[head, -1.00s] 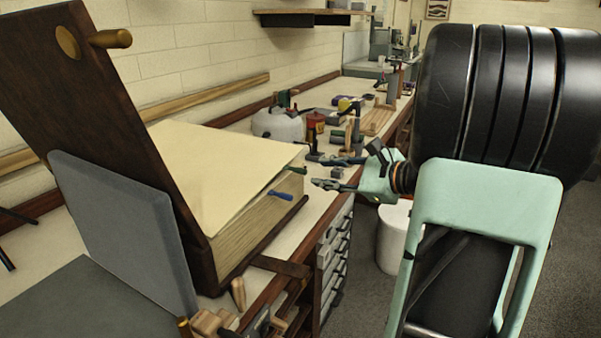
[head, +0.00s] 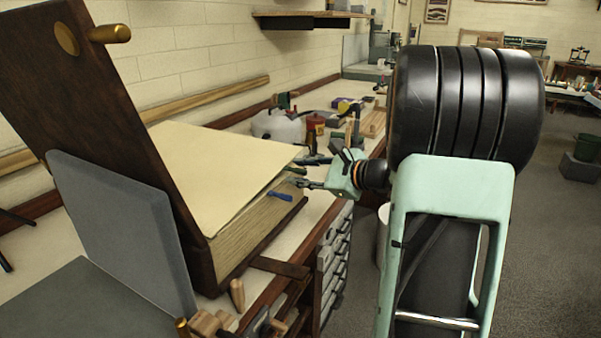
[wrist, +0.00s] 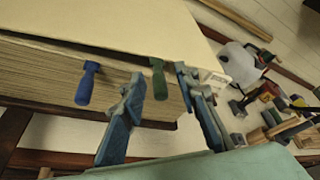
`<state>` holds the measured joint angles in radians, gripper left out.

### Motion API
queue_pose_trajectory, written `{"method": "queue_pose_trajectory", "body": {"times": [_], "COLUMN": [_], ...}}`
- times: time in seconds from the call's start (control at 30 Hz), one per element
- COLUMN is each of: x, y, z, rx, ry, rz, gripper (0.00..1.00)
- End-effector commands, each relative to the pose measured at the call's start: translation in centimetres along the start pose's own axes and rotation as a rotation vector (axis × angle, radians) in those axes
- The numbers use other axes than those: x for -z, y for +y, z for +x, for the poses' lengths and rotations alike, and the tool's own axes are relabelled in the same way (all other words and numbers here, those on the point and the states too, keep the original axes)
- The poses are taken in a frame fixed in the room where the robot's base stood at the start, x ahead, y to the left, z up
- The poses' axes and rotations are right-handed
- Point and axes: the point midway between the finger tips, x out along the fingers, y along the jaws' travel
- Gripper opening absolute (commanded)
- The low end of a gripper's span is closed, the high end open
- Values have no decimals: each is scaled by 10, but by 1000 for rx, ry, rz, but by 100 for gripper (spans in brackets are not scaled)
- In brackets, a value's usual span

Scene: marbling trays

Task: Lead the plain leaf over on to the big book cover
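The plain leaf (head: 215,165) is a cream sheet lying on the thick page block (head: 255,225) of the big open book. Its near edge also shows in the wrist view (wrist: 120,22). The dark wooden book cover (head: 95,110) stands tilted up at the left. A blue tab (wrist: 88,83) and a green tab (wrist: 158,80) stick out at the leaf's edge. The blue one also shows in the head view (head: 280,196). My gripper (head: 303,178) is at the leaf's right corner. In the wrist view its fingers (wrist: 160,88) are apart, with the green tab between them.
Beyond the book, the bench holds a white jug (head: 275,125), a red bottle (head: 315,130) and tools. Wooden pegs (head: 237,292) stand at the front edge. Open floor (head: 540,250) lies to the right.

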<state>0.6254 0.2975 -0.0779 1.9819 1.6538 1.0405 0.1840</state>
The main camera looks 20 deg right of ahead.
Motion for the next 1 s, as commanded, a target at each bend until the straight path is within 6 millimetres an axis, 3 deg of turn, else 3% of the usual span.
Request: {"method": "queue_pose_trajectory", "body": {"times": [0.1,0.37,1.0], "x": [0,0,0], "y": [0,0,-3], "z": [0,0,-2], "rx": [0,0,4], "ry": [0,0,1], "rz": [0,0,-9], "gripper": [28,0,0]}}
